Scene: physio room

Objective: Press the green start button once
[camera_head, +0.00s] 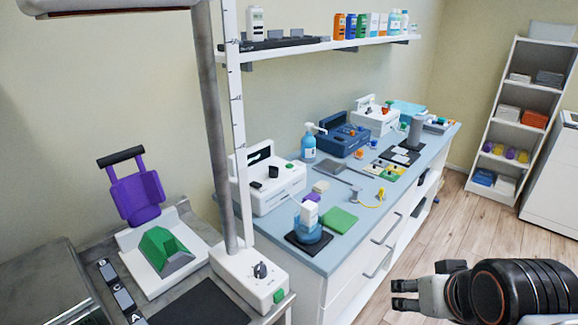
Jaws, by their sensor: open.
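A small green button (279,296) sits on the right-hand side of a white base box (247,275) at the bottom centre. The box carries a black knob (260,269) and a grey upright pole (214,130). I take this to be the start button; no label is legible. My gripper (398,294) is at the lower right, open and empty, its fingers pointing left. It is to the right of the button and clearly apart from it.
A blue-grey counter (372,217) holds several devices, a blue bottle (308,142) and a green pad (339,220). A purple-backed device with a green wedge (165,249) stands left. A wall shelf (310,47) hangs above. Wooden floor (465,235) is clear at right.

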